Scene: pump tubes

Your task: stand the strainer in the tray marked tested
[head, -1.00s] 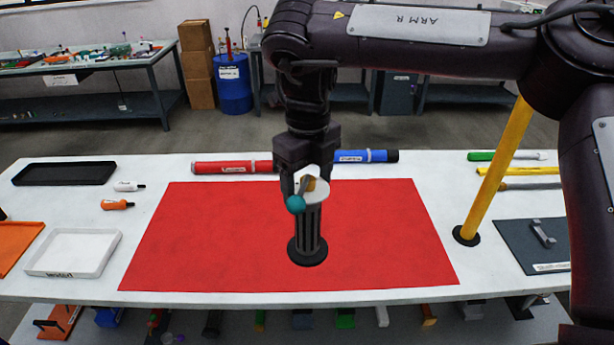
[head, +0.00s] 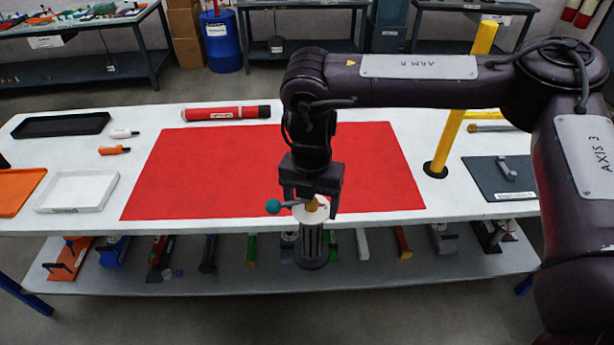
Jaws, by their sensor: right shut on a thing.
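The strainer (head: 311,245) is a dark grey slotted cylinder with a round black foot, a pale top and a brass-coloured piece above it. My right gripper (head: 311,197) points down and is shut on its upper end. A teal ball on a short stem sticks out to the left there. The strainer hangs upright, in front of the table's front edge in the picture, with the lower shelf behind it. The white tray (head: 112,181) stands on the table at the left, apparently empty, with a label on its front wall too small to read here. My left gripper is out of view.
A red mat (head: 220,170) covers the middle of the table. Left are a black tray (head: 15,132), an orange tray (head: 20,185) and small white and orange bottles. A yellow post (head: 455,130) stands right of the mat. A red tube (head: 225,113) lies behind it.

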